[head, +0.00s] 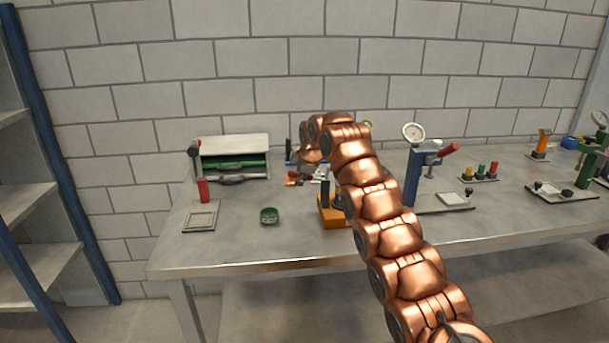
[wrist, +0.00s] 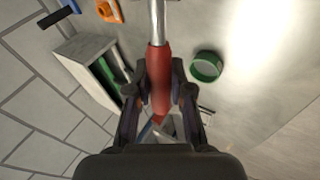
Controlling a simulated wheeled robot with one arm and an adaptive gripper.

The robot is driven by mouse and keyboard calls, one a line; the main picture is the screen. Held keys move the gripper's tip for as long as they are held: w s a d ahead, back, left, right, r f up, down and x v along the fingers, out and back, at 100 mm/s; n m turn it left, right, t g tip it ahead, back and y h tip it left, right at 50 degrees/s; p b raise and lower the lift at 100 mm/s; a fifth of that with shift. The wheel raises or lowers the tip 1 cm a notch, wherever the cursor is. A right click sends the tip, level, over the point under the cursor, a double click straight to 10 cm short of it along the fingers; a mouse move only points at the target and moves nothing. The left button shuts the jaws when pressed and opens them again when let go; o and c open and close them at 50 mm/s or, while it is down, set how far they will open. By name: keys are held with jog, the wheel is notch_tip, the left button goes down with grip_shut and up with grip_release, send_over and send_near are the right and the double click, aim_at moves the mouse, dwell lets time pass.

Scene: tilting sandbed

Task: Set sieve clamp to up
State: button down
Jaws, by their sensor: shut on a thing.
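In the wrist view my gripper (wrist: 160,80) has its two dark fingers on either side of a red handle (wrist: 160,58) and is shut on it. A bare metal rod (wrist: 157,18) runs from the handle to the top edge. This appears to be the sieve clamp's lever; its pivot is outside the wrist view. In the head view an orange-based fixture (head: 334,217) with a dark post stands partly behind my copper arm. It may carry the lever, but I cannot tell for sure. The arm mostly hides the gripper there.
A green round dish (head: 268,215) lies on the bench (head: 240,245). A grey cabinet (head: 235,142) with a green drawer stands behind it. A red post (head: 203,190) and a flat frame (head: 187,220) are at the left. A blue press (head: 411,178) stands right of my arm.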

jog(key=shift+a+f, duration=0.1)
jog(key=shift+f, duration=0.05)
jog(key=c, duration=1)
grip_release()
jog(key=shift+s+r, duration=0.1)
jog(key=shift+r, duration=0.25)
jog(key=v, duration=1.1)
jog(key=shift+s+r, duration=0.1)
jog(key=shift+s, duration=0.05)
jog(key=shift+d, duration=0.25)
